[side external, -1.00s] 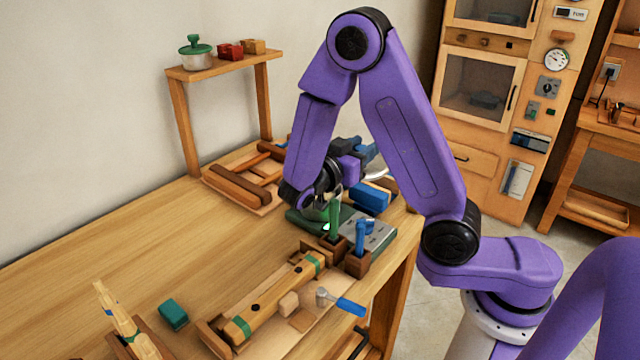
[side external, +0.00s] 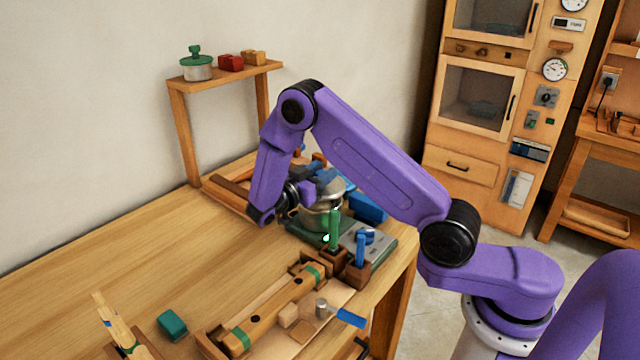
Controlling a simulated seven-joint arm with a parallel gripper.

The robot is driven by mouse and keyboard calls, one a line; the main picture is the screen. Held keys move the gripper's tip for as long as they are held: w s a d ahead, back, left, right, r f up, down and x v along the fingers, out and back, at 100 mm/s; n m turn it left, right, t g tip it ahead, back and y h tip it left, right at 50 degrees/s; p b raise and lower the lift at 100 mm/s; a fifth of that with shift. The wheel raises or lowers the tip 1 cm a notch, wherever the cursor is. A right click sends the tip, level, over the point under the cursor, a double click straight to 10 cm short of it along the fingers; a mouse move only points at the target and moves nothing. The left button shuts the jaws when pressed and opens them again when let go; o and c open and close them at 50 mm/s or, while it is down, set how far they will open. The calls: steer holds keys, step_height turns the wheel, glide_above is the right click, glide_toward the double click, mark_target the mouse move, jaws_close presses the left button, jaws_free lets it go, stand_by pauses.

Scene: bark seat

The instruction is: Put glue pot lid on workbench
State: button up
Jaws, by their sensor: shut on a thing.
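My gripper (side external: 322,183), with blue fingers, is low over the far right part of the workbench (side external: 190,260). It is shut on what looks like the silvery glue pot lid, largely hidden by my wrist and fingers. A metal pot (side external: 322,216) stands just below my gripper, on a dark green base. My arm hides part of the pot. I cannot tell whether the lid touches the pot.
A green-lidded pot (side external: 197,67) and small red and orange blocks stand on a raised shelf (side external: 228,76). Upright green (side external: 333,228) and blue (side external: 360,250) tool handles stand in front of the pot. The left middle of the bench is clear.

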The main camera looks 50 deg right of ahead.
steer(key=shift+w+f, duration=0.2)
steer(key=shift+f, duration=1.4)
steer(key=shift+f, duration=0.2)
steer(key=o, duration=1)
